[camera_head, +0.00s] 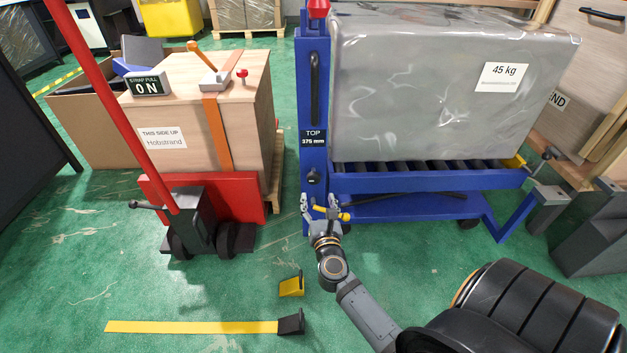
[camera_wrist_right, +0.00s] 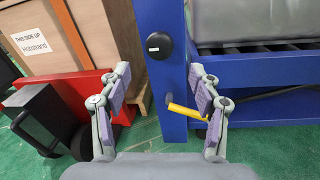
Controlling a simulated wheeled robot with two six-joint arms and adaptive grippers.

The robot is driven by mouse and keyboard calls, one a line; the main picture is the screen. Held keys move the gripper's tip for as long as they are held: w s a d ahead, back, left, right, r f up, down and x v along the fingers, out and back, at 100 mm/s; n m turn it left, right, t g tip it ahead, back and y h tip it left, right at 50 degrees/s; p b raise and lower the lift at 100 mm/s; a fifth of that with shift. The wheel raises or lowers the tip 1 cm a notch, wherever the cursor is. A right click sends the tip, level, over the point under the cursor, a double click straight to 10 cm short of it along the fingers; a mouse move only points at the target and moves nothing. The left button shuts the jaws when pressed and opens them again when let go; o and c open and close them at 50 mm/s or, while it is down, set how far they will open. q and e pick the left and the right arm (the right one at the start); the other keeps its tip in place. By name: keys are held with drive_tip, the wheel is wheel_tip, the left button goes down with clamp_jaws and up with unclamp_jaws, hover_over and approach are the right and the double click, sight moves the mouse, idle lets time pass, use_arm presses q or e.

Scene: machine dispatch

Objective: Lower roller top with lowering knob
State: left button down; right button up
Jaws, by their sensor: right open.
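The roller top (camera_head: 430,180) is a blue frame with black rollers, bearing a large grey wrapped load (camera_head: 430,90) marked 45 kg. A sign (camera_head: 313,138) on its blue post reads TOP 375 mm. A round black knob (camera_head: 313,176) sits on the post below the sign, and it shows in the right wrist view (camera_wrist_right: 159,45). My right gripper (camera_head: 320,201) is open and empty, just below the knob in the head view. In the right wrist view its fingers (camera_wrist_right: 160,78) are spread either side of the post, with the knob beyond them. My left gripper is not in view.
A yellow-tipped lever (camera_head: 345,216) shows beside my right fingers, also in the wrist view (camera_wrist_right: 187,110). A red pallet truck (camera_head: 205,200) with a strapped wooden crate (camera_head: 180,115) stands left. A yellow wedge (camera_head: 291,286) lies on the open green floor.

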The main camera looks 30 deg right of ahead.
sight(314, 181)
drive_tip(key=b+x, duration=0.1)
drive_tip(key=x, duration=0.8)
drive_tip(key=shift+w+d, duration=0.15)
drive_tip(key=shift+w, duration=0.2)
drive_tip(key=c, duration=1.2)
